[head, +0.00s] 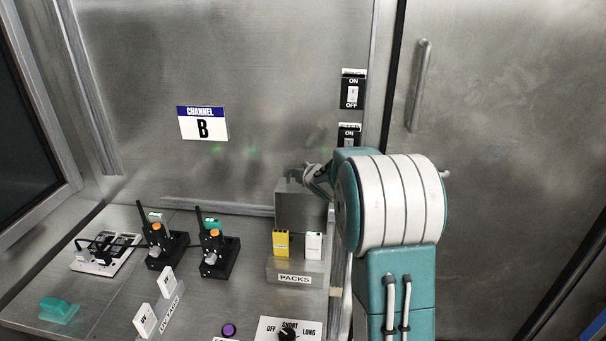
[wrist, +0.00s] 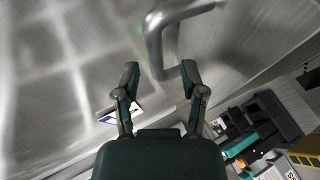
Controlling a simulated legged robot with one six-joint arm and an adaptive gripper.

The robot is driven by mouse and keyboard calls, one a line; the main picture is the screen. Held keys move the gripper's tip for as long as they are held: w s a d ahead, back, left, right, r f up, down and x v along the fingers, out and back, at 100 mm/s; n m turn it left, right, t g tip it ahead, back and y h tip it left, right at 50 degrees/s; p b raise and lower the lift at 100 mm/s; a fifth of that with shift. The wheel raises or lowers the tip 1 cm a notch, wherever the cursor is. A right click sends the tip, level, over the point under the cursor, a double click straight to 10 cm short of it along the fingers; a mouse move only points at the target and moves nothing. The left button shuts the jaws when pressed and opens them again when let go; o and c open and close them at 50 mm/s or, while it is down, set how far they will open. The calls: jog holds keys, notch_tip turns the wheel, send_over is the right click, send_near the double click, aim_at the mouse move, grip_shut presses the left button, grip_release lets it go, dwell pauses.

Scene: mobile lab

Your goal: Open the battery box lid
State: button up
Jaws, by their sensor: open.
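The battery box appears to be the grey metal box (head: 298,212) at the back right of the bench, behind the PACKS stand. Its top is shut as far as I can see; my gripper and arm hide part of it. My gripper (head: 308,178) is at the top of this box, in front of the back wall. In the wrist view my gripper (wrist: 160,73) is open, its two fingers apart. A bent metal handle (wrist: 155,42) shows just beyond and between the fingertips. I cannot tell whether a finger touches it.
Yellow (head: 281,243) and white (head: 313,245) packs stand on the PACKS stand (head: 295,279) in front of the box. Two radios (head: 162,248) (head: 217,255) sit to the left. Wall switches (head: 352,90) are above right. The bench's front left is partly clear around a teal block (head: 59,310).

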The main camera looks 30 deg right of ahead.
jog(key=v, duration=1)
jog(key=shift+s, duration=0.4)
jog(key=shift+a+r, duration=0.15)
jog(key=s+a+r+m+g+h, duration=0.1)
jog(key=s+a+r+m+g, duration=0.1)
jog(key=s+a+m, duration=0.35)
jog(key=s+a+r+m+g+h, duration=0.1)
jog(key=s+a+r+m, duration=0.15)
jog(key=s, duration=0.55)
jog(key=s+a+f+m+g+y, duration=0.2)
jog(key=s+a+m, duration=0.1)
jog(key=s+a, duration=0.3)
jog(key=s+a+f+m+g+y, duration=0.2)
jog(key=s+a, duration=0.4)
jog(key=s, duration=0.5)
jog(key=shift+s+f+m, duration=0.2)
jog(key=shift+f+m, duration=0.1)
jog(key=shift+m, duration=0.2)
